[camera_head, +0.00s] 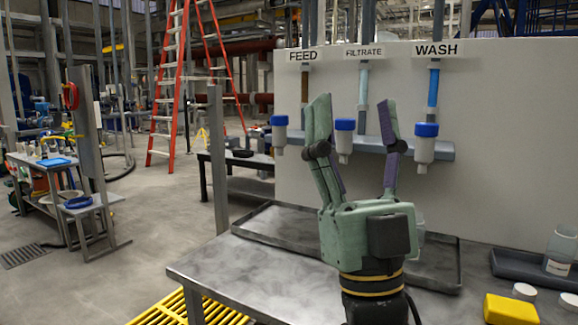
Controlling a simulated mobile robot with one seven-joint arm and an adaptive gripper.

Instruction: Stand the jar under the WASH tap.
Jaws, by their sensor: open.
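The WASH tap (425,143) has a blue cap and a clear body and hangs at the right of the rail, below the WASH sign (436,50). A clear jar (419,228) shows partly behind my gripper, low over the tray and roughly below the WASH tap. My gripper hides much of it, so its exact footing cannot be told. Another clear jar (561,248) with a white label stands at the right edge. My gripper (354,104) is open, fingers pointing up and spread wide, with nothing seen between them. It is in front of the FILTRATE tap (344,140).
The FEED tap (279,135) hangs at the left of the rail. A shallow dark tray (262,262) lies on the metal bench below the taps. A dark holder (510,268), white lids (524,291) and a yellow block (510,310) are at right. The bench's front left is clear.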

